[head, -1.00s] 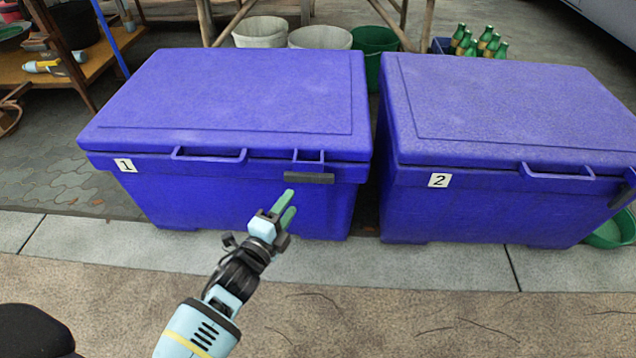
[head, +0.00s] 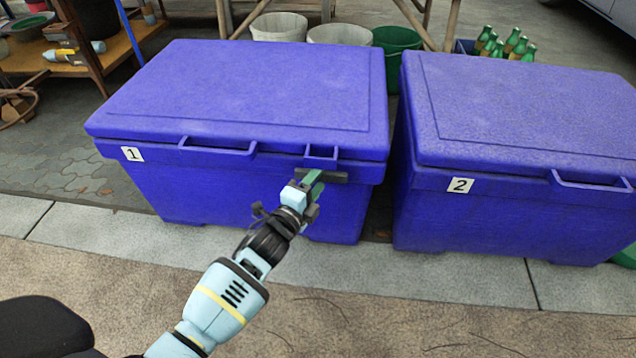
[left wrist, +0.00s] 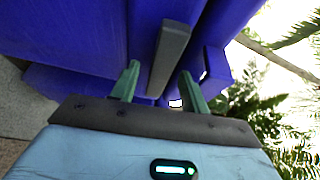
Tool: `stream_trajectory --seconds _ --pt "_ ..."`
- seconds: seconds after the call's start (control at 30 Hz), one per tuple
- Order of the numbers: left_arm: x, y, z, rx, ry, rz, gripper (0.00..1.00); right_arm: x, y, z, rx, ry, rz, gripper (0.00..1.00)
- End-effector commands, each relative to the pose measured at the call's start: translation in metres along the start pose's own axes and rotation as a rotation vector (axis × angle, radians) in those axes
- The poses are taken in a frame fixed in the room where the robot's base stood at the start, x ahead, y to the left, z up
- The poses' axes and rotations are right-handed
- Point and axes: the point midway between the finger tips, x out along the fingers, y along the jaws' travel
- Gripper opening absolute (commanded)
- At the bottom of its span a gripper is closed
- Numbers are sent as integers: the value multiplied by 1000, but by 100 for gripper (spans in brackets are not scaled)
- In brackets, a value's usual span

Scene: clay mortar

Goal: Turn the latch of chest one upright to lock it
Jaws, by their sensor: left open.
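Chest one (head: 240,95) is a closed blue chest with a label "1" on its front left. Its latch (head: 338,177) is a dark grey bar lying horizontally at the front right, just under the lid's rim. My left gripper (head: 313,178) is open at the latch and hides the bar's left part in the head view. In the left wrist view the latch (left wrist: 170,50) shows as a dark bar lying between the two green fingers of my left gripper (left wrist: 160,78), with gaps on both sides. My right gripper is not in view.
Chest two (head: 520,110), also blue and closed, stands to the right across a narrow gap. Chest one's front handle (head: 218,148) is left of the latch. Buckets (head: 340,35) and green bottles (head: 510,45) stand behind. The paved ground in front is open.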

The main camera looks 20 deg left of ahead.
Motion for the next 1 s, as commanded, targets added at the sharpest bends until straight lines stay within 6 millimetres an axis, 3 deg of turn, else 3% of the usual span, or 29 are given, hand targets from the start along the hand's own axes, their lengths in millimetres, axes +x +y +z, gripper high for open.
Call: stream_trajectory --seconds 0.37,0.73,1.0 --pt "7 0 0 0 0 0 45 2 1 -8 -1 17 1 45" --pt "6 0 0 0 0 0 1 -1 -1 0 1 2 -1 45" --pt "6 0 0 -28 -1 -11 1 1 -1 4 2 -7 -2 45"
